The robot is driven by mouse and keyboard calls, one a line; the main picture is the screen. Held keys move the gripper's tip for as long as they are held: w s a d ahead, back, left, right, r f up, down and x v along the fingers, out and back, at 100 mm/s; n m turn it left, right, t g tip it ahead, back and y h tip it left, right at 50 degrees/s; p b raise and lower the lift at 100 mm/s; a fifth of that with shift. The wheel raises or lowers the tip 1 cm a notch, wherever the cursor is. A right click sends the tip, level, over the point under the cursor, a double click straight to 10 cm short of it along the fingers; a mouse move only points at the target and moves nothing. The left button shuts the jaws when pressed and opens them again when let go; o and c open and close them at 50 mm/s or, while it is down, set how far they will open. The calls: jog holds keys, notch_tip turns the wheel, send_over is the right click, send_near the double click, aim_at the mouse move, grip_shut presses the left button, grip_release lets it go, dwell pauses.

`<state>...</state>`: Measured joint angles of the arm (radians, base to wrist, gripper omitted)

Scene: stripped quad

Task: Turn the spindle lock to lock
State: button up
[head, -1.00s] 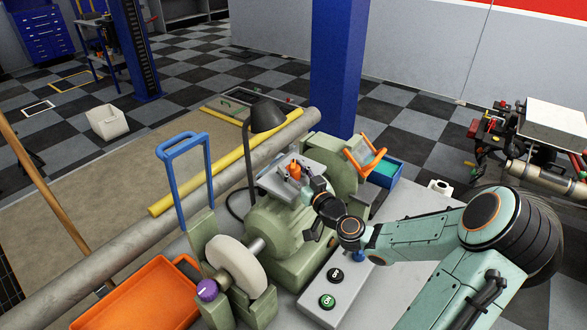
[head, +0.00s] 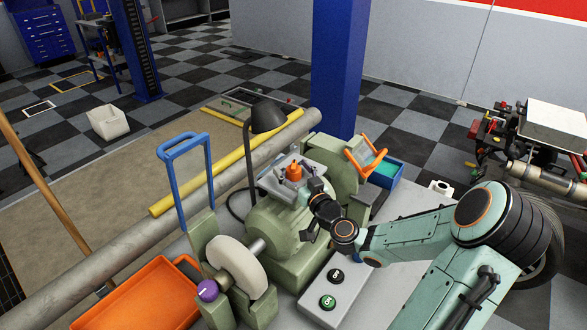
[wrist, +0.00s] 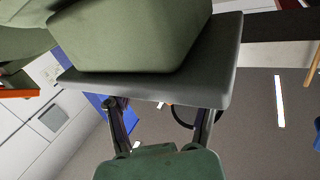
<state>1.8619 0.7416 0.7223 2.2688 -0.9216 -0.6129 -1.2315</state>
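No part carries a readable label, so I cannot tell for sure which is the spindle lock. A purple knob (head: 207,290) with a pale pointer mark sits at the near end of the green grinder (head: 275,235), beside the pale wheel (head: 237,265). An orange knob-like part (head: 293,173) stands on the grey plate (head: 270,188) on top of the machine. My gripper (wrist: 160,104) has its fingers apart with nothing seen between them, close to the grey plate's edge in the wrist view. In the head view its fingertips are hard to make out beside that plate.
A control box (head: 335,290) with a green and a black button lies below my arm. A blue handle (head: 184,165), a dark lamp (head: 268,116) and an orange tray (head: 145,295) stand around the grinder. A blue bin (head: 388,173) is behind it.

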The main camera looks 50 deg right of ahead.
aim_at(297, 174)
jog(key=shift+s, duration=0.1)
jog(key=v, duration=0.7)
jog(key=shift+s+a, duration=0.1)
jog(key=shift+s, duration=0.1)
